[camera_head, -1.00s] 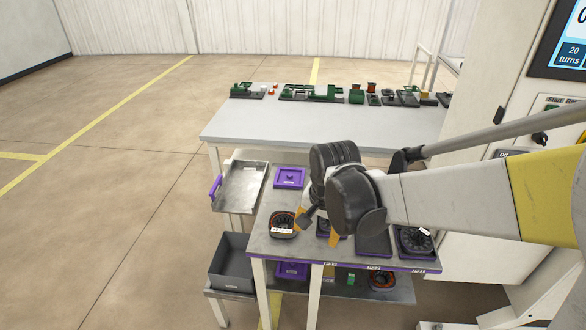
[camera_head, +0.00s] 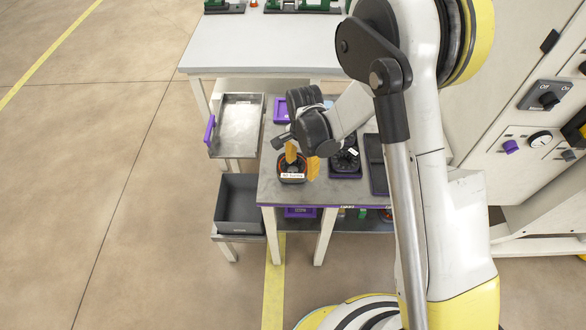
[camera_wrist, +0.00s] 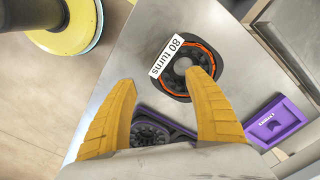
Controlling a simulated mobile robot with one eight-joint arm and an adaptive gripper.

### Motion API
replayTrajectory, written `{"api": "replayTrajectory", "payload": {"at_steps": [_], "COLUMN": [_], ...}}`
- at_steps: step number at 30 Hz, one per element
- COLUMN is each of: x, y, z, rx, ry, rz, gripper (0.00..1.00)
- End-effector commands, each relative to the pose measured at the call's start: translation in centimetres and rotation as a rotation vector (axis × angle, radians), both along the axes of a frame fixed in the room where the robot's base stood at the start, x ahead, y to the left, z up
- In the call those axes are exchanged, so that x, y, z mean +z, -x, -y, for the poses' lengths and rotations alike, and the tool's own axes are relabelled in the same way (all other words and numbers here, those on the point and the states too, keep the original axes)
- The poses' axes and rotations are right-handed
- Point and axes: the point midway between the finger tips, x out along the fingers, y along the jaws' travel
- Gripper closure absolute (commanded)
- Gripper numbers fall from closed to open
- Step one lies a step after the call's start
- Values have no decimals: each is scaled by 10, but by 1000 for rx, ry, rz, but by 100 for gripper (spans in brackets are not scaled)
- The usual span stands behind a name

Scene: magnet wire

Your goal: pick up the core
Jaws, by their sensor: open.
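A round dark core (camera_head: 292,174) with an orange-red winding and a white "80 turns" label lies at the left of the near table. It also shows in the wrist view (camera_wrist: 178,84), just beyond my fingertips. A second, dark slotted core (camera_head: 345,163) sits in a purple-edged tray to its right. In the wrist view this second core (camera_wrist: 148,134) shows low between my fingers, partly hidden. My gripper (camera_head: 302,161) is open and empty, with its orange fingers beside and above the labelled core. I cannot tell whether they touch it.
The near grey table (camera_head: 277,192) also holds a dark tray (camera_head: 376,165) at right. A metal tray (camera_head: 236,130) and a dark grey bin (camera_head: 240,205) stand at left. A purple tray (camera_wrist: 275,123) shows at right in the wrist view. Open floor lies left.

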Motion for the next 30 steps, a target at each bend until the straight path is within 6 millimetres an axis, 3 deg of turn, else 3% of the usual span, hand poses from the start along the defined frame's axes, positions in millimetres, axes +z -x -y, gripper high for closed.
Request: {"api": "replayTrajectory", "payload": {"at_steps": [9,17,23,30], "x": [-46,-48,-48,-48], "y": [-4,-4,-4,-4], "z": [1,1,1,1], "rx": [0,0,0,0], "ry": [0,0,0,0], "rz": [0,0,0,0], "gripper": [39,39,98,100]}}
